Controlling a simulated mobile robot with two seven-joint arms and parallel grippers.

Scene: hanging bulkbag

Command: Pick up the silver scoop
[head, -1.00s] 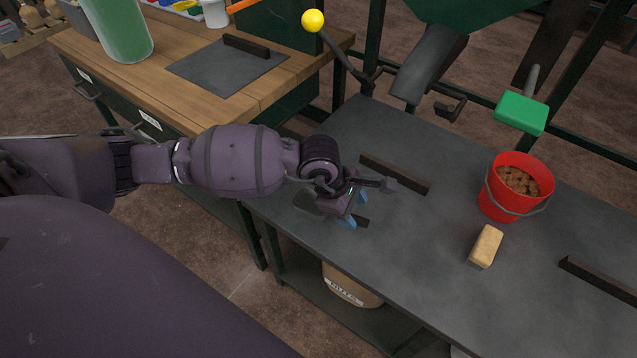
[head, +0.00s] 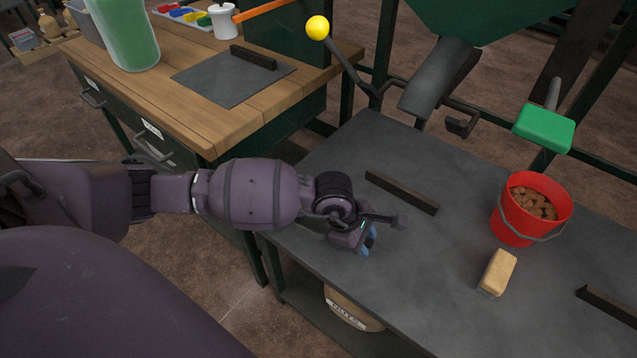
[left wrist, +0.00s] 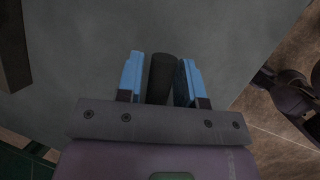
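My left gripper (head: 368,242) is low over the grey table at its near left part. In the left wrist view its two blue fingers (left wrist: 160,82) stand close on either side of a dark, rounded handle, which looks to be the handle of the silver scoop (left wrist: 161,72). The fingers look closed on it, though a thin gap shows on one side. In the head view, the scoop is mostly hidden behind the gripper and wrist. I cannot tell whether it is off the table. My right gripper is not in view.
A dark bar (head: 402,192) lies just beyond the gripper. A red bucket (head: 517,222) of brown pieces and a tan block (head: 497,273) stand to the right. A wooden workbench (head: 205,118) is at left.

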